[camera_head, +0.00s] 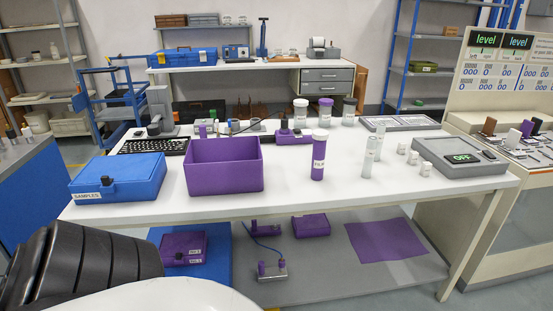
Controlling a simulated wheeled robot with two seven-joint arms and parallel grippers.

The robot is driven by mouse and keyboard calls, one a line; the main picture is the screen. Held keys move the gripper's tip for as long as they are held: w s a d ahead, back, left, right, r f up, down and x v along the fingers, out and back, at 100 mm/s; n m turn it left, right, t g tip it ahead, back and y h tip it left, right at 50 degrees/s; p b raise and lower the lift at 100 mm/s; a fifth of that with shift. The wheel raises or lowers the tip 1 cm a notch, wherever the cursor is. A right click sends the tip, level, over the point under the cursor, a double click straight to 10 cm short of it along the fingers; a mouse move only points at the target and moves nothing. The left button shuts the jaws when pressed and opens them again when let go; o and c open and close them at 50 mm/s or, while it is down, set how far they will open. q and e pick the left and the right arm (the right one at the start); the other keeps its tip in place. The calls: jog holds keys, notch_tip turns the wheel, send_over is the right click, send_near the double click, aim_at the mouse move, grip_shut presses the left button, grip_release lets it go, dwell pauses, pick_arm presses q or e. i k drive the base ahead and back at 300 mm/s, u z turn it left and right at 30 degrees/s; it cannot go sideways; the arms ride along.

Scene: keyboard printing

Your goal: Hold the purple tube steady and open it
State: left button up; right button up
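The purple tube (318,160) stands upright on the white table (240,207), right of the open purple box. It has a white cap on top and a white label on its side. The cap looks closed on the tube. Neither of my grippers is in view, and nothing touches the tube.
A purple box (224,178) and a blue samples case (118,178) stand on the left. Clear tubes (368,160), small white pots (413,158) and a device reading OFF (460,158) stand on the right. Wider jars (300,115) and a keyboard (155,146) are farther back. The front edge is clear.

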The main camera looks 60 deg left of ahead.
aim_at(319, 147)
jog(key=k, duration=0.2)
jog(key=u, duration=1.25)
